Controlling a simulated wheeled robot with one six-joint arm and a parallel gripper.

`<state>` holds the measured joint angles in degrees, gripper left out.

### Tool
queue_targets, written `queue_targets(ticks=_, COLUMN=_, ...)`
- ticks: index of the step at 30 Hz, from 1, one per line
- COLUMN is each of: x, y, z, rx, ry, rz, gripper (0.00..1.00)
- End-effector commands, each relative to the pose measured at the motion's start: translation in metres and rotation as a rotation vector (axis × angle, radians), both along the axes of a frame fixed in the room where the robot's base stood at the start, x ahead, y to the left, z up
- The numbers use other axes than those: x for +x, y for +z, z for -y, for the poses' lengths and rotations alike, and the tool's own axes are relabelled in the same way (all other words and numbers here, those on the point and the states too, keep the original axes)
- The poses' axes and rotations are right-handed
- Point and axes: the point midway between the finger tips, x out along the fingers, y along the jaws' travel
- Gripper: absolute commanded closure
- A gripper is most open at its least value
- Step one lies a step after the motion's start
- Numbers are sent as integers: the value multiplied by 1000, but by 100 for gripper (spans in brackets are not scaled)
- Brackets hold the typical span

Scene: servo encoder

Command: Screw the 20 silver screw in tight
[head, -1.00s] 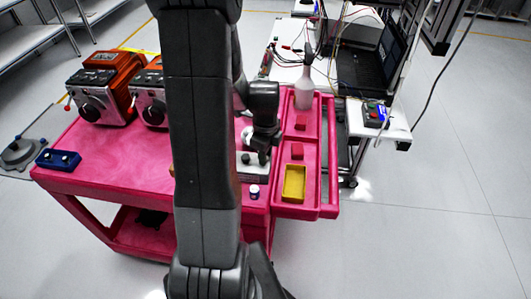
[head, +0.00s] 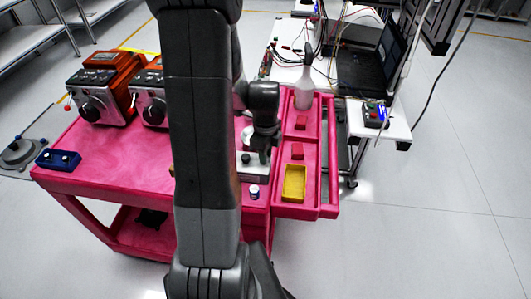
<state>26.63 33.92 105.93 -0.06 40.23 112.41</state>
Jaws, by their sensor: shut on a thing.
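My gripper (head: 262,153) points down over a light grey block-like fixture (head: 250,172) on the pink cart's top, right of my arm. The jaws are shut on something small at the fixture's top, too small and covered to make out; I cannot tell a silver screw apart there. A dark round knob (head: 245,158) shows on the fixture just left of the gripper. My own arm hides the left part of the fixture.
The pink cart (head: 120,165) carries two orange machines (head: 100,85) at the back and a blue box (head: 58,160) at left. A small white-and-blue piece (head: 254,191) stands in front of the fixture. A yellow tray (head: 294,183), red blocks (head: 297,151) and a bottle (head: 304,88) are at right.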

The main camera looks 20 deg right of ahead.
Motion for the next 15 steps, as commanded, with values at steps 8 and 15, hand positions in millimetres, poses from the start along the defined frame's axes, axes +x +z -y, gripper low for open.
queue_targets(ticks=8, x=0, y=0, z=0, rx=0, ry=-271, rz=0, gripper=62)
queue_targets(ticks=15, x=0, y=0, z=0, rx=0, ry=-269, rz=0, gripper=56)
